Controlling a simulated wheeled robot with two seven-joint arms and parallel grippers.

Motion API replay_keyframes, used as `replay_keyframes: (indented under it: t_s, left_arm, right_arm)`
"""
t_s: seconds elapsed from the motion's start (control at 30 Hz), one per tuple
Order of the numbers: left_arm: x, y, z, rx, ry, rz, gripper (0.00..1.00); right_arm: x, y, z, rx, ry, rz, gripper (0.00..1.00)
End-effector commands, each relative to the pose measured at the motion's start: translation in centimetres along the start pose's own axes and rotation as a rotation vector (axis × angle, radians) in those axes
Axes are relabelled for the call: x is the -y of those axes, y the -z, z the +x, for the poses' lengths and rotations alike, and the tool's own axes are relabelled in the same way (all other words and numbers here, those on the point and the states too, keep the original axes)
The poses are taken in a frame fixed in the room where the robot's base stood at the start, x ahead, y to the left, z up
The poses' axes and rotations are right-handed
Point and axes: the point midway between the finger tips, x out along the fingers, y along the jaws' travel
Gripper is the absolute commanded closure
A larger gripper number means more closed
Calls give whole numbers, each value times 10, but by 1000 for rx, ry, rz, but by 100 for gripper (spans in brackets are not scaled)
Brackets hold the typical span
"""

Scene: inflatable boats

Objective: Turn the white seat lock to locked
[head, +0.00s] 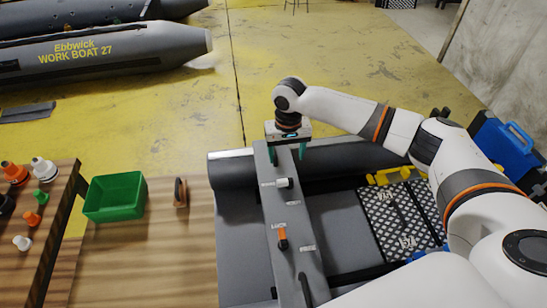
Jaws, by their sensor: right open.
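The white seat lock (285,183) sits on the grey bench seat (271,207), its handle lying crosswise in the picture. A small pale label shows at its left. My right gripper (287,153) is open and empty, with teal fingers pointing down at the far end of the seat. It is beyond the white lock and apart from it. My left gripper is not in view.
A green bin (115,196) and a brown-handled tool (181,192) are on the wooden table (150,260) at left. Several plugs stand on a wooden board (42,245). A patterned dark panel (403,216) with yellow parts lies right of the seat, under my arm.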

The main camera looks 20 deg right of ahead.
Motion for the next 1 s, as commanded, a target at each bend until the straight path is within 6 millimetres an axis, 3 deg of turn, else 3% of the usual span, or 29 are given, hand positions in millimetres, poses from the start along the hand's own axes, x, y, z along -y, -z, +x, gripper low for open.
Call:
replay_keyframes:
  t_s: [0.17,0.3,0.7,1.0]
  left_arm:
    - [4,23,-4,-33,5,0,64]
    - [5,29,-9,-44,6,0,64]
    - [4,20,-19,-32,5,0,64]
    - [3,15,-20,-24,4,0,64]
  right_arm:
    - [1,1,6,-6,5,1,32]
    - [1,2,26,-7,5,2,32]
    - [1,2,101,-5,4,2,32]
    - [1,1,119,-3,3,2,32]
